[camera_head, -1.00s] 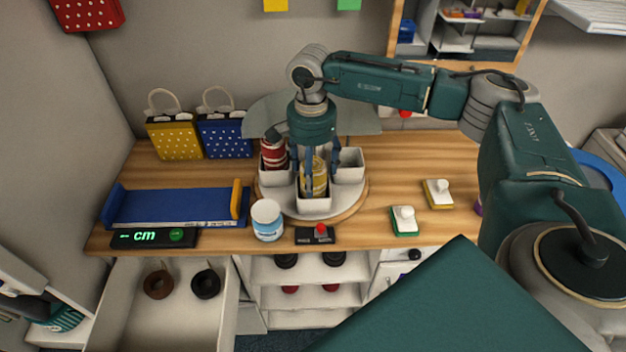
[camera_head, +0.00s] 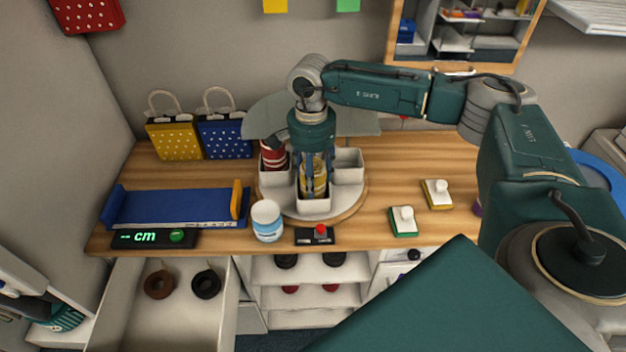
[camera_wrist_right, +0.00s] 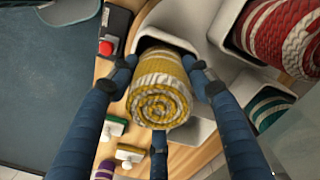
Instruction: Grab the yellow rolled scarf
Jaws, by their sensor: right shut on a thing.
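The yellow rolled scarf (camera_head: 313,176) has white stripes and stands in the front white cup of a round carousel (camera_head: 345,208). My right gripper (camera_head: 313,182) points down over that cup with its fingers around the scarf. In the right wrist view the blue fingers are shut on the scarf (camera_wrist_right: 160,92), whose spiral end faces the camera. Its lower part is hidden inside the cup (camera_wrist_right: 207,70). My left gripper is not in view.
A red rolled scarf (camera_head: 272,155) sits in the cup to the left. A white jar (camera_head: 267,220) and a red-button box (camera_head: 316,235) stand in front. Yellow (camera_head: 172,137) and blue (camera_head: 224,137) bags stand behind left. An open drawer (camera_head: 180,310) lies below.

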